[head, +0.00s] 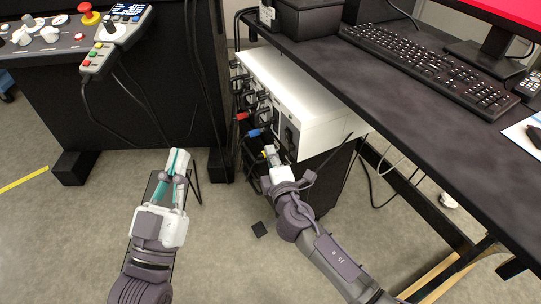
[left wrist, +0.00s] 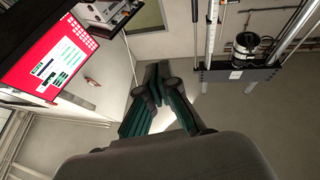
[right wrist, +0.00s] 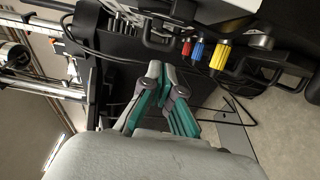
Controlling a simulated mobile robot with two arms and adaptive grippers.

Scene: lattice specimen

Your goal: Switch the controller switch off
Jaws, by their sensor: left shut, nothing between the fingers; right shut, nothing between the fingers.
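The white controller box (head: 305,88) sits under the desk, its cabled front face turned to the left. A dark switch-like part (head: 290,136) shows at the near end of that face; its position, on or off, is too small to tell. My right gripper (head: 270,151) is shut and empty, just below and left of that near end; whether it touches anything is unclear. In the right wrist view its fingers (right wrist: 158,70) are together, below the coloured plugs. My left gripper (head: 178,156) is shut and empty over the floor, also seen shut in the left wrist view (left wrist: 152,72).
Red (right wrist: 187,47), blue (right wrist: 197,51) and yellow (right wrist: 220,56) plugs with black cables crowd the controller's face. The desk (head: 440,90) with a keyboard (head: 430,62) overhangs at right. A control panel (head: 85,35) stands at left. Floor between is mostly free.

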